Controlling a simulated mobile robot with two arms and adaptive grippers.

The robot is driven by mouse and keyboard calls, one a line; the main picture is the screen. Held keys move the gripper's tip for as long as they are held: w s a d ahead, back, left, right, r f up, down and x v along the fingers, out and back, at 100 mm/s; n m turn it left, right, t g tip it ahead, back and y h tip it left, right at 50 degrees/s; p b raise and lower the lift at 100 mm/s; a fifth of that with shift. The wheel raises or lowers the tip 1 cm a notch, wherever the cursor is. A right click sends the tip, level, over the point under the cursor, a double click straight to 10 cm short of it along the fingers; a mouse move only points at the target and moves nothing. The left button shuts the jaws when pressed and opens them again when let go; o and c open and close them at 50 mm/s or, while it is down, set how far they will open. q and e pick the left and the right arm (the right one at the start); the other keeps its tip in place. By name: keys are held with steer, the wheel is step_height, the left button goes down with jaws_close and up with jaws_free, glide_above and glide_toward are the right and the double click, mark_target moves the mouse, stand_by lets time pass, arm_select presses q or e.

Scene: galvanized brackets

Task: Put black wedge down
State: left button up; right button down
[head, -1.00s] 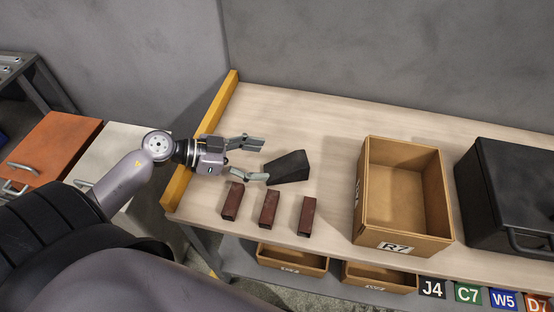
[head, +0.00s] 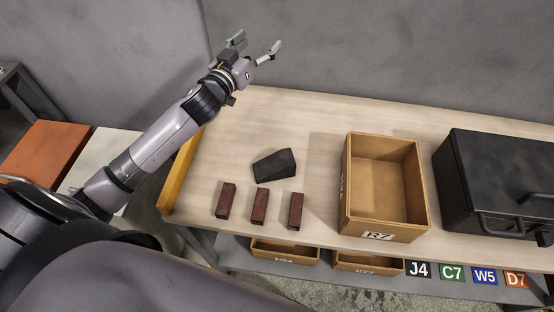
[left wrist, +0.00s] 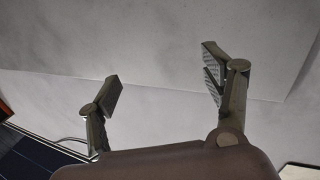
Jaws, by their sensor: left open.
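The black wedge (head: 274,165) lies on the wooden table, behind the row of dark red blocks. Nothing touches it. My left gripper (head: 257,48) is open and empty, raised against the grey wall, well above and behind the wedge in the head view. In the left wrist view, its spread fingers (left wrist: 165,85) have only pale wall between them, and the wedge is not in that view. My right gripper is not in view.
Three dark red blocks (head: 260,206) stand near the table's front edge. A cardboard bin marked R7 (head: 377,237) and a black case (head: 497,185) are to the right. A yellow rail (head: 180,178) edges the table's left end. Table space behind the wedge is clear.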

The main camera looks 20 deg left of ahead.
arm_select(q)
step_height(320, 180, down, 2)
steer(key=w+d+f+g+y+p, duration=0.1)
steer(key=w+d+g, duration=0.1)
steer(key=d+g, duration=0.15)
steer(key=m+g+p, duration=0.4)
steer(key=m+g, duration=0.7)
steer(key=g, duration=0.4)
glide_toward(277, 161)
step_height(277, 161, down, 5)
steer(key=shift+w+a+f+p, duration=0.1)
steer(key=shift+p, duration=0.65)
steer(key=shift+d+f+p, duration=0.1)
steer(key=shift+f+p, duration=0.2)
steer(key=shift+f, duration=1)
steer(key=shift+d+f+p, duration=0.15)
steer(key=shift+f+p, duration=0.15)
steer(key=shift+f, duration=1.05)
steer(key=shift+c, duration=0.2)
